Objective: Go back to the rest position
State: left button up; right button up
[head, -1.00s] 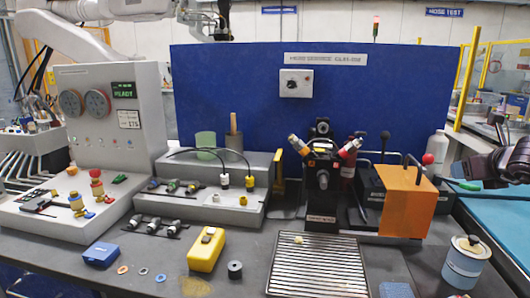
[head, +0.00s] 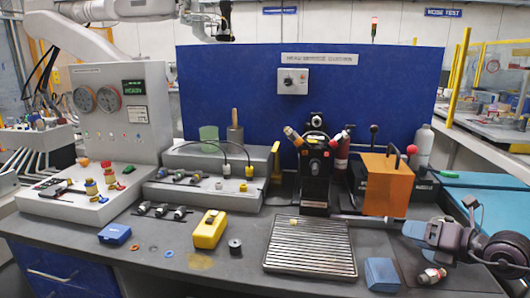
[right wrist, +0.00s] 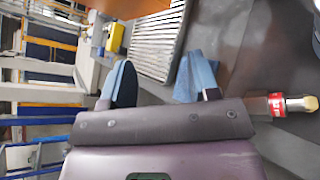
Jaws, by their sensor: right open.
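My right gripper (head: 416,230) comes in from the right in the head view, above the right front part of the bench. It is open, with nothing seen between its fingers. In the right wrist view its spread fingers (right wrist: 162,88) show over the dark bench top, the left one with a blue pad. My left gripper is not in the head view.
A blue block (head: 382,273) and a red-banded piece (head: 432,275) lie close below the right gripper. A ribbed metal tray (head: 310,247) and an orange box (head: 388,185) stand to its left. A yellow case (head: 209,229) sits farther left.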

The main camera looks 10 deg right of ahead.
jog(key=s+a+f+m+g+h, duration=0.1)
jog(key=s+f+m+h, duration=0.8)
jog(key=m, duration=0.5)
jog(key=s+f+m+h, duration=0.4)
jog(key=s+f+m, duration=0.3)
jog(key=s+m, duration=0.55)
jog(key=s+a+f+m+g+y, duration=0.35)
jog(key=s+a+g, duration=0.2)
jog(key=s, duration=0.35)
jog(key=s+a+f+m+g+y, duration=0.25)
jog(key=s+a+f+g, duration=0.2)
jog(key=s+a, duration=0.3)
pick_arm(q)
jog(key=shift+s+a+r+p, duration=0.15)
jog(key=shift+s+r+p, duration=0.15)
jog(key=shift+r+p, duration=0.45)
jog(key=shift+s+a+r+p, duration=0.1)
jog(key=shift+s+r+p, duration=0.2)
jog(key=shift+p, duration=0.75)
pick_arm(e)
jog(key=w+f+t, duration=0.3)
jog(key=w+t, duration=0.6)
jog(key=shift+w+d+n, duration=0.35)
jog(key=shift+w+d, duration=0.05)
